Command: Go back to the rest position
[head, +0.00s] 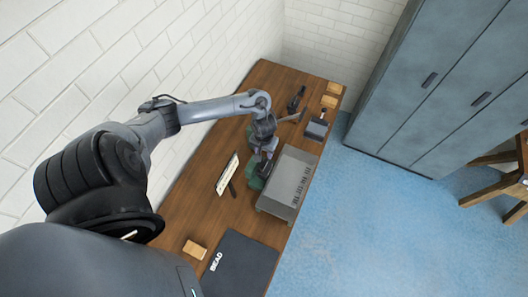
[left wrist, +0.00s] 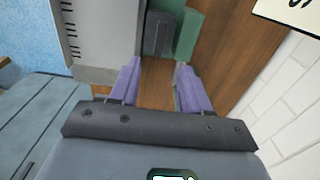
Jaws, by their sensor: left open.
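My left arm reaches in from the left of the head view, over a wooden workbench (head: 185,208). My left gripper (head: 262,166) points down near the middle of the bench, just left of a grey slotted box (head: 290,185). In the left wrist view its two purple fingers (left wrist: 157,88) are apart, with only bare wood showing between them. A green and dark grey object (left wrist: 186,36) lies just beyond the fingertips; I cannot tell whether they touch it. The grey box (left wrist: 103,35) is close beside one finger. My right gripper is not in view.
A white sign (head: 228,174) stands left of the gripper. A black mat (head: 240,266) and a wooden block (head: 195,249) are at the near end. Dark tools (head: 296,99) and small wooden blocks (head: 331,101) are at the far end. A brick wall (head: 120,65) runs along the left.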

